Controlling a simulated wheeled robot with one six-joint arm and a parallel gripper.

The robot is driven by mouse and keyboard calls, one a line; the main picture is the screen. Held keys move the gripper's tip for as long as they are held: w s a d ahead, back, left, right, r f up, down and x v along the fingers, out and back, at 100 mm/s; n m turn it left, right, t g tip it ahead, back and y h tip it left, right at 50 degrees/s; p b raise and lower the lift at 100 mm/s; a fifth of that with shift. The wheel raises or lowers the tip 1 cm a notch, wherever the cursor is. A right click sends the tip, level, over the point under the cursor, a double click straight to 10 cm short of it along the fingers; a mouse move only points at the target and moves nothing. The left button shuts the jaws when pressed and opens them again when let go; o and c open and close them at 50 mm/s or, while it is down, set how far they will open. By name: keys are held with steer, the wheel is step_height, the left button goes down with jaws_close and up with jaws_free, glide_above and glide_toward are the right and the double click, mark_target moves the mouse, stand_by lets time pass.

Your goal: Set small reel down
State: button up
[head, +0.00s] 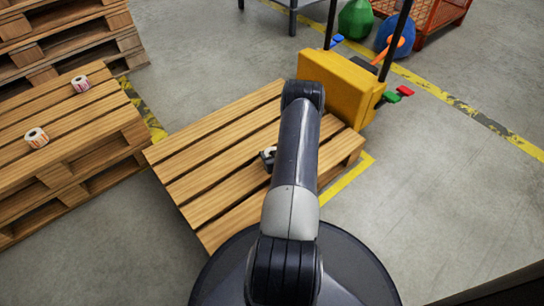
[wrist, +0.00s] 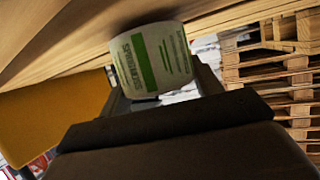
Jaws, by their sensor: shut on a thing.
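A small white reel (wrist: 150,58) with green print and a green band is held at the fingertips of my gripper (wrist: 160,84) in the wrist view. My gripper is shut on it. In the head view my arm hides most of the gripper (head: 268,157); only a dark bit and a whitish edge show left of the arm, over the low wooden pallet (head: 200,160). I cannot tell whether the reel touches the pallet boards.
Two other small reels (head: 36,137) (head: 80,84) stand on the stacked pallets (head: 60,120) at left. A yellow pallet-truck body (head: 340,85) is at the far end of the low pallet. A taller pallet stack (head: 60,35) is at upper left. The low pallet's left boards are bare.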

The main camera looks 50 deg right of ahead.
steer(key=shift+f, duration=0.35)
steer(key=o, duration=1.1)
steer(key=shift+f, duration=0.1)
steer(key=shift+c, duration=0.2)
steer(key=shift+r, duration=0.25)
steer(key=p+v, duration=0.5)
steer(key=v, duration=0.7)
steer(key=shift+f, duration=0.1)
